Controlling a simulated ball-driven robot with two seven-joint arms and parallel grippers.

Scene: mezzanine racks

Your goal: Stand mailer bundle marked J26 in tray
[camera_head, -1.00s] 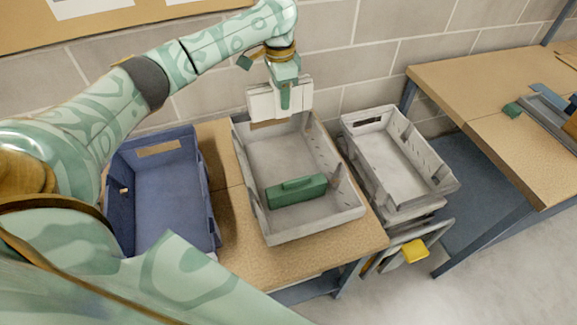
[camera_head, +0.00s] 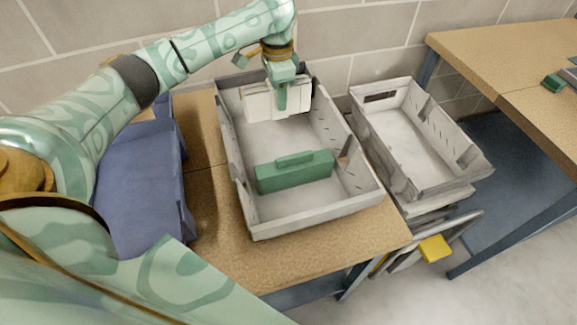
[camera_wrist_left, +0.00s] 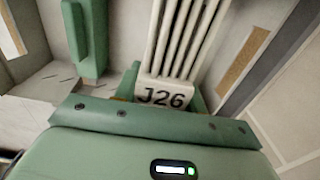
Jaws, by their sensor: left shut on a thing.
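The white mailer bundle (camera_head: 262,103) hangs upright in my left gripper (camera_head: 290,108), over the back part of the grey tray (camera_head: 228,160) on the table. In the left wrist view the bundle (camera_wrist_left: 182,40) shows several white edges and a label reading J26. My left gripper is shut on it. Whether the bundle's lower edge touches the tray floor I cannot tell. A green block with a raised top (camera_head: 295,172) stands in the front part of the same tray; it also shows in the left wrist view (camera_wrist_left: 88,38). My right gripper is not in view.
A blue bin (camera_head: 135,200) stands left of the tray, partly behind my arm. Another grey tray (camera_head: 455,178) stands to the right, with a yellow item (camera_head: 434,248) below it. The tray floor between bundle and green block is clear.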

